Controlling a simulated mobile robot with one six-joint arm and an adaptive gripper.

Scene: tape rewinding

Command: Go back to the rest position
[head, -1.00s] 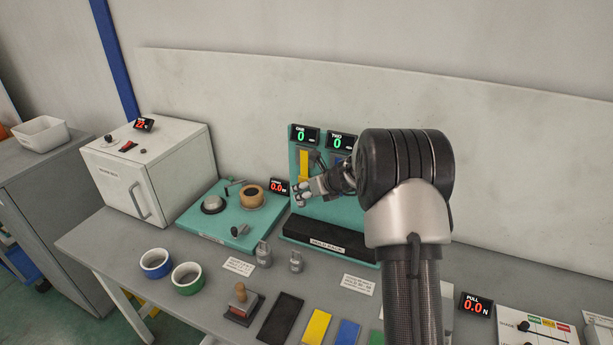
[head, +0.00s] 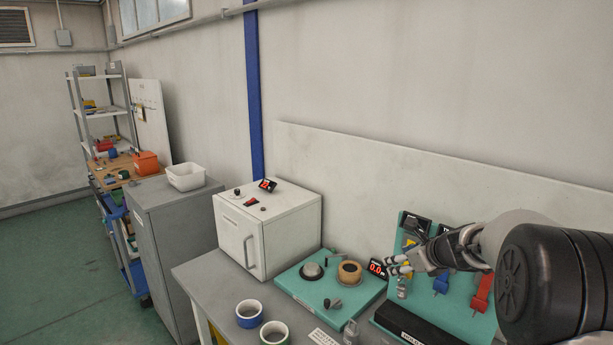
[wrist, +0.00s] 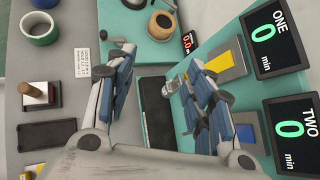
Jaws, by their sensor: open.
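My gripper (head: 398,265) is open in front of the teal upright panel (head: 458,300) at the lower right of the head view. The arm hides part of the panel. In the wrist view my gripper (wrist: 165,88) has its two padded fingers spread wide, with nothing between them. The panel's ONE display (wrist: 272,38) and TWO display (wrist: 290,135) both read 0 min. A yellow strip (wrist: 229,54) shows beside the right finger. A blue piece (head: 441,283) and a red piece (head: 482,292) hang on the panel in the head view.
A white oven-like box (head: 268,228) stands left of a teal base (head: 318,290) carrying a tan tape roll (head: 349,271). A blue-edged roll (head: 249,313) lies at the table front. A grey cabinet (head: 170,235) bears a white bin (head: 186,176). Floor at left is clear.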

